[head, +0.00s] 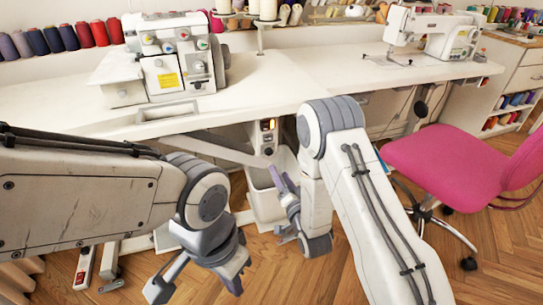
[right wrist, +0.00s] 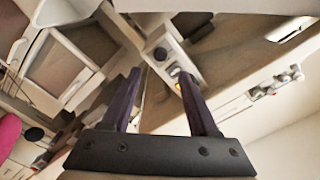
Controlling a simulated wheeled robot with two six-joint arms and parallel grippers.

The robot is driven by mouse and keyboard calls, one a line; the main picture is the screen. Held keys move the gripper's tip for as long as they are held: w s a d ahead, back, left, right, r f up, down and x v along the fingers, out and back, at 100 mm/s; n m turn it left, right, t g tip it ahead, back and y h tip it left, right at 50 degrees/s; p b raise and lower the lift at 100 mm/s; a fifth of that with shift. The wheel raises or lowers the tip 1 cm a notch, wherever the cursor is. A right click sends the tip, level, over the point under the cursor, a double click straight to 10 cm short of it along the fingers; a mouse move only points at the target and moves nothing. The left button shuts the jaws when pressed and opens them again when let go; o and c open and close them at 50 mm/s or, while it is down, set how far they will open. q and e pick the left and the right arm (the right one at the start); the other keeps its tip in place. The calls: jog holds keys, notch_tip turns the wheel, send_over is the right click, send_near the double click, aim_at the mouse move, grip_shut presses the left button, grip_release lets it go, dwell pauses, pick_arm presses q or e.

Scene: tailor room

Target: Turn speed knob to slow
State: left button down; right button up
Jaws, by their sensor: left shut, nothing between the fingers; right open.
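A small control box (head: 266,137) hangs under the table, with an orange-lit switch (head: 267,125) and a small round knob (head: 268,151) below it. The box also shows in the right wrist view (right wrist: 182,58), where a round dark-centred knob (right wrist: 160,54) faces me. The knob's setting is too small to read. My right gripper (head: 283,178) is open with purple fingers, just below the box. In the right wrist view its fingertips (right wrist: 160,73) are apart, with the box beyond them and nothing between.
The white table (head: 280,82) carries a serger (head: 180,60) and a sewing machine (head: 430,35). A white bin (head: 264,200) stands under the box. A pink chair (head: 450,160) is at the right. A power strip (head: 84,268) lies at the lower left.

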aim_at(269, 154)
jog(key=b+x, duration=0.1)
jog(key=x, duration=0.8)
jog(key=shift+w+a, duration=0.1)
jog(key=shift+w, duration=0.05)
jog(key=shift+c, duration=0.3)
grip_shut()
